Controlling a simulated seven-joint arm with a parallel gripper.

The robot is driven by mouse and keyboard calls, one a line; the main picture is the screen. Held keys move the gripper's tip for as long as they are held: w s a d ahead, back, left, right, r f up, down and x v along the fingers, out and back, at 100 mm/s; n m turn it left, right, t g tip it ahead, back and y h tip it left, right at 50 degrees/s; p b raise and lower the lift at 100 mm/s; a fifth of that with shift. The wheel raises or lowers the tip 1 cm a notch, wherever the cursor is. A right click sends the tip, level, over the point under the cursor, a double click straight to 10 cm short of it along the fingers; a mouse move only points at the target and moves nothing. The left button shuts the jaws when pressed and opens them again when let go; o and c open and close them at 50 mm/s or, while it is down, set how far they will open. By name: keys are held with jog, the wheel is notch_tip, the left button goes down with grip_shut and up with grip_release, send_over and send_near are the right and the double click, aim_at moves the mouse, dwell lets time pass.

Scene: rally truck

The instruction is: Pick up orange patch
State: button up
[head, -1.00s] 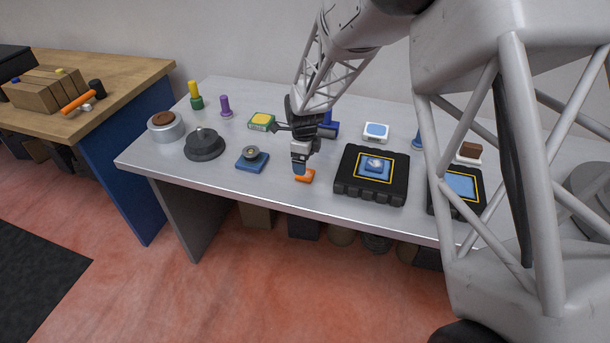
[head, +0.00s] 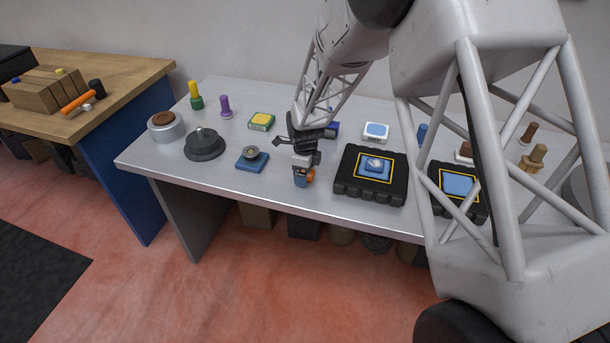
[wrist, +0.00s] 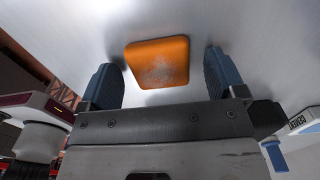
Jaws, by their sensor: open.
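The orange patch (wrist: 158,62) is a small flat square with rounded corners and a scuffed grey spot in its middle. It lies on the grey metal table (head: 215,178) near the front edge. In the wrist view it sits between and slightly beyond the two blue fingertips of my gripper (wrist: 160,80), with a gap on each side. In the head view my gripper (head: 303,184) is low over the table and hides most of the patch; only a bit of orange (head: 311,175) shows at its right. My gripper is open and holds nothing.
A black case with a yellow-edged blue square (head: 343,188) stands close to the right of my gripper. A green-yellow block (head: 261,122) lies behind.

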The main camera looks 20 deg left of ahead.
jog(key=c, duration=1)
jog(key=shift+r, duration=0.15)
jog(key=shift+r, duration=0.8)
jog(key=shift+s+d+r, duration=0.1)
jog(key=shift+s+r, duration=0.1)
jog(key=shift+r, duration=0.7)
jog(key=s+d, duration=0.2)
jog(key=s, duration=0.2)
jog(key=s+d+r, duration=0.1)
jog(key=s+d, duration=0.2)
jog(key=s, duration=0.2)
jog(key=s+d, duration=0.3)
jog(key=s, duration=0.1)
jog(key=shift+s+r, duration=0.15)
